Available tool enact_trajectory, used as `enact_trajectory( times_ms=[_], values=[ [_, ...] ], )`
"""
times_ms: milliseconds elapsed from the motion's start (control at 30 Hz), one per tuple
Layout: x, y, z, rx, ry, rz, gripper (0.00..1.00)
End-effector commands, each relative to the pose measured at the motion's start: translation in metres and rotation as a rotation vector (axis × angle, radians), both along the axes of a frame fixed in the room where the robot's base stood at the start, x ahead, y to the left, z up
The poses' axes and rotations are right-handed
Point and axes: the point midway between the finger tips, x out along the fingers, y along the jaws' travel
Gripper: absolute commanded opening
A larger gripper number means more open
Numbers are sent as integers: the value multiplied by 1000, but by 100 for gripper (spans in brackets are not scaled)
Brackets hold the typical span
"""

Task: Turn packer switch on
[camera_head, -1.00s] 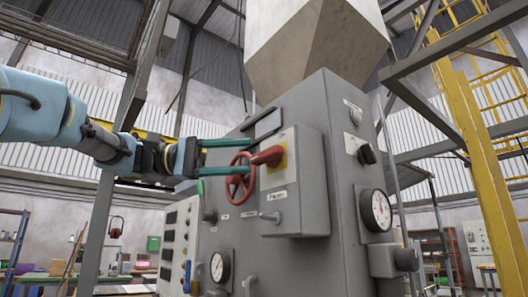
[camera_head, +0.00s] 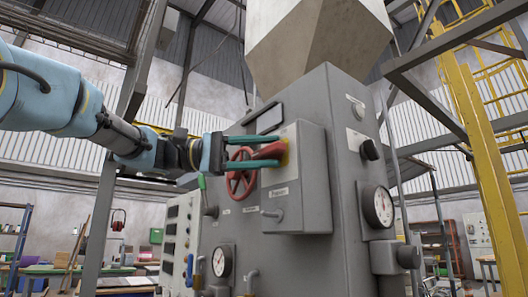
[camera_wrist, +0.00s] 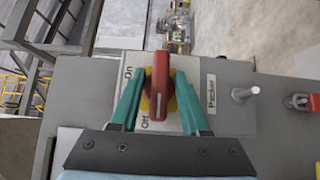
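The packer switch (camera_head: 268,152) is a red handle on a yellow plate, on a grey box on the machine. In the wrist view the handle (camera_wrist: 160,88) stands upright in the picture, its lower end beside the "Off" label (camera_wrist: 145,123). The "On" label (camera_wrist: 129,72) is up and left of it, and the "Packer" label (camera_wrist: 211,95) is to the right. My gripper (camera_head: 256,151) has its green fingers on both sides of the handle. The fingers look open, with small gaps to the handle in the wrist view (camera_wrist: 160,80). Firm contact is not visible.
A red handwheel (camera_head: 240,175) sits just left of the switch box, close to my fingers. A small lever (camera_head: 271,214) projects below the switch. Gauges (camera_head: 377,207) and a black knob (camera_head: 370,150) are on the right face.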

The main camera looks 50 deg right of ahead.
Motion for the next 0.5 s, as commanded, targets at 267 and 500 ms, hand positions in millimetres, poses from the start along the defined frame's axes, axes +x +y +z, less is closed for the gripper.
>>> enact_trajectory(
  times_ms=[267, 500],
  values=[
    [0, 0, 0, 0, 0, 0, 0],
    [0, 0, 0, -6, -18, 0, 0]
  ],
)
